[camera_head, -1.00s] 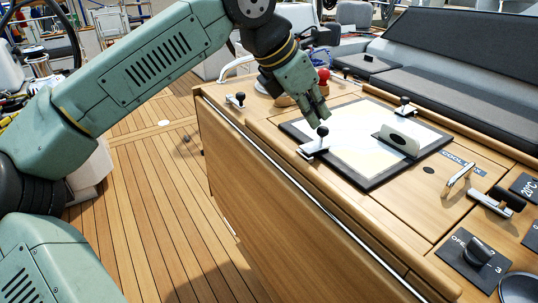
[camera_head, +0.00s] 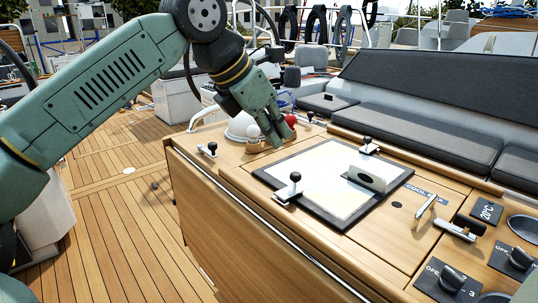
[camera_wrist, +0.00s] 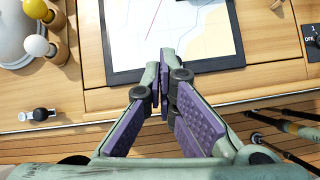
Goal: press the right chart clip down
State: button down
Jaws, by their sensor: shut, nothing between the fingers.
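The chart board (camera_head: 263,177) is a black-framed panel with a pale chart (camera_head: 325,190) on the wooden console. One chart clip (camera_head: 287,192), metal with a black knob, stands at its front-left edge. Another black-knobbed clip (camera_head: 369,148) is at its back edge. I cannot tell for sure which is the right one. My gripper (camera_head: 285,146) is shut and empty, pointing down near the board's left corner, apart from both clips. In the wrist view my gripper (camera_wrist: 158,68) overlaps the edge of the board (camera_wrist: 208,63); no chart clip is clearly visible there.
A red knob (camera_head: 291,120) and a pale knob (camera_head: 253,131) stand close to my gripper. A latch (camera_head: 208,150) is at left; a handle (camera_head: 424,210) and rotary switches (camera_head: 453,279) are at right.

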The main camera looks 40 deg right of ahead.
notch_tip(320, 180, up, 6)
jog(key=d, duration=0.2)
jog(key=shift+w+d+f, duration=0.15)
jog(key=shift+d+f, duration=0.1)
jog(key=shift+d, duration=0.1)
